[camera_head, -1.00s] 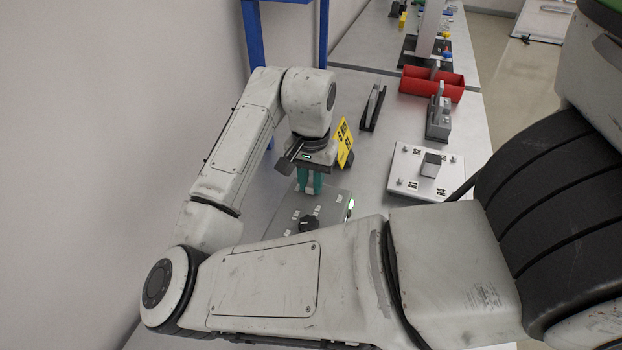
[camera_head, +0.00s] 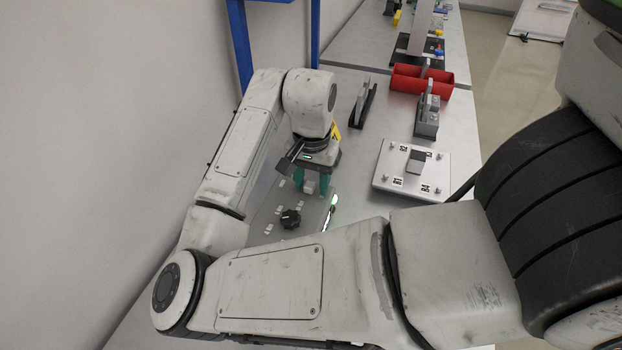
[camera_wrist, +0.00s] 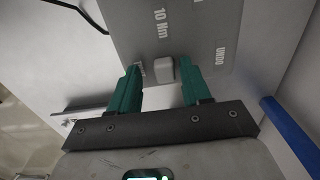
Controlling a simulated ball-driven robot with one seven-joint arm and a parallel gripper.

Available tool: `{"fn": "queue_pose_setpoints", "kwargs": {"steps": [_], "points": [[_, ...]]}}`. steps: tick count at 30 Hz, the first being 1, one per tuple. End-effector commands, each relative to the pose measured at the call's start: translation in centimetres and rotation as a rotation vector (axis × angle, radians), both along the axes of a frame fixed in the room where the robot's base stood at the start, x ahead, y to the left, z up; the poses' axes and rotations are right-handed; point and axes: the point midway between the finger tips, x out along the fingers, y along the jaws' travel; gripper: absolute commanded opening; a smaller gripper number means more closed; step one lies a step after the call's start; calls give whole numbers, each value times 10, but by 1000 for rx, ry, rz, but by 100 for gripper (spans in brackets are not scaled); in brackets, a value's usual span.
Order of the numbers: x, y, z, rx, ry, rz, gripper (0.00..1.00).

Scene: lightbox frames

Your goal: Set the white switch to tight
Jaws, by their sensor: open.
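The white switch (camera_wrist: 163,68) is a small pale block on a grey panel (camera_wrist: 200,20). In the wrist view it stands between my gripper's (camera_wrist: 162,82) two teal fingers, with a gap on each side. The panel reads "10 Nm" and, right of the switch, "UNDO"; a label left of it is mostly hidden by the left finger. In the head view my gripper (camera_head: 311,188) is open over the far end of the panel (camera_head: 262,222), with the switch (camera_head: 310,187) showing between its fingers.
A black knob (camera_head: 290,218) and several small white labels are on the panel's near part, by a green light (camera_head: 333,202). A light plate with a grey block (camera_head: 412,170), grey fixtures (camera_head: 428,115) and a red bin (camera_head: 408,82) stand to the right. Blue posts (camera_head: 239,45) rise behind.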

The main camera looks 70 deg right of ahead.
Motion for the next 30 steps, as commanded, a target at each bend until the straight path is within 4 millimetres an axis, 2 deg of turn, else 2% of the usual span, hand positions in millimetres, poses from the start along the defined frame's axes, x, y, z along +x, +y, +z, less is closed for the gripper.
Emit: {"fn": "queue_pose_setpoints", "kwargs": {"steps": [7, 11, 24, 30], "points": [[1, 0, 1, 0, -2, 2, 49], [1, -1, 9, -2, -3, 2, 49], [1, 0, 88, 0, -6, -1, 49], [1, 0, 105, 0, -2, 1, 49]]}}
